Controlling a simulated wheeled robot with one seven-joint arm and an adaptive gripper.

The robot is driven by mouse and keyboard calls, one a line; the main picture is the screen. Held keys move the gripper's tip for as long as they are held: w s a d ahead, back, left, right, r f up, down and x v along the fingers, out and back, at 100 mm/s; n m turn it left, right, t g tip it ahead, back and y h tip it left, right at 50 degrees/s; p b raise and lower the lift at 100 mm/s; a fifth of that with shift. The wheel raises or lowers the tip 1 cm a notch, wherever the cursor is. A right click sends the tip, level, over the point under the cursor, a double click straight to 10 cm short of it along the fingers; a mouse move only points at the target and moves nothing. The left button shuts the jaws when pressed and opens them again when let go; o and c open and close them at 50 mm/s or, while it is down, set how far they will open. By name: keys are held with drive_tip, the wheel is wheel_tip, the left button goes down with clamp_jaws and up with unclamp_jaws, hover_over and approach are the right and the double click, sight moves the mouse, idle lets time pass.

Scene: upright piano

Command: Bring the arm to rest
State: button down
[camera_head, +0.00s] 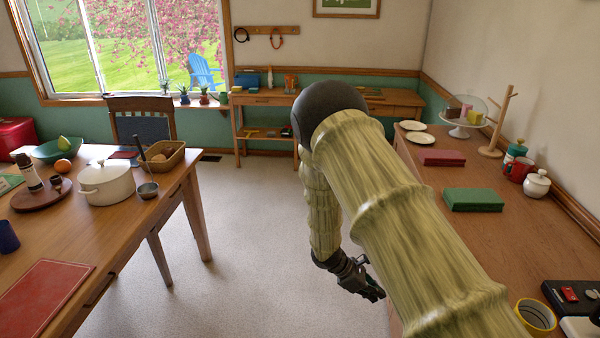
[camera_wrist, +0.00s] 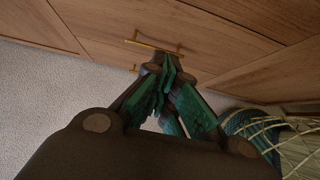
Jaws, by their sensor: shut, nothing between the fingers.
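My gripper (camera_head: 372,290) hangs low at the end of my bent arm, over the pale floor (camera_head: 260,240) and beside the left edge of the right-hand wooden counter (camera_head: 470,225). In the wrist view my gripper (camera_wrist: 168,70) shows dark with green finger pads. The fingers are together with nothing between them. Beyond the fingertips is a wooden drawer front with a brass handle (camera_wrist: 155,46). I cannot tell exactly how far the fingertips are from it. My upper arm covers part of the counter and the back desk in the head view.
A table (camera_head: 170,205) stands at left with a white pot (camera_head: 105,184), a basket and a red mat (camera_head: 45,290). Open floor lies between table and counter.

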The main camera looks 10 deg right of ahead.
drive_tip(key=s+a+f+m+y, duration=0.2)
drive_tip(key=s+a+f, duration=0.15)
drive_tip(key=s, duration=0.35)
drive_tip(key=s+a+f+m+g+y+p, duration=0.1)
drive_tip(key=s+a+f+m+y, duration=0.15)
drive_tip(key=s+f, duration=0.4)
drive_tip(key=s+a+f+m+y, duration=0.2)
drive_tip(key=s+y, duration=0.1)
drive_tip(key=s, duration=0.6)
drive_tip(key=s+a+r+m+t+y+p, duration=0.1)
drive_tip(key=s+r+m+t, duration=0.1)
drive_tip(key=s+m, duration=0.7)
drive_tip(key=s+t, duration=0.1)
drive_tip(key=s, duration=0.4)
drive_tip(key=shift+s+a, duration=0.15)
drive_tip(key=shift+r, duration=0.1)
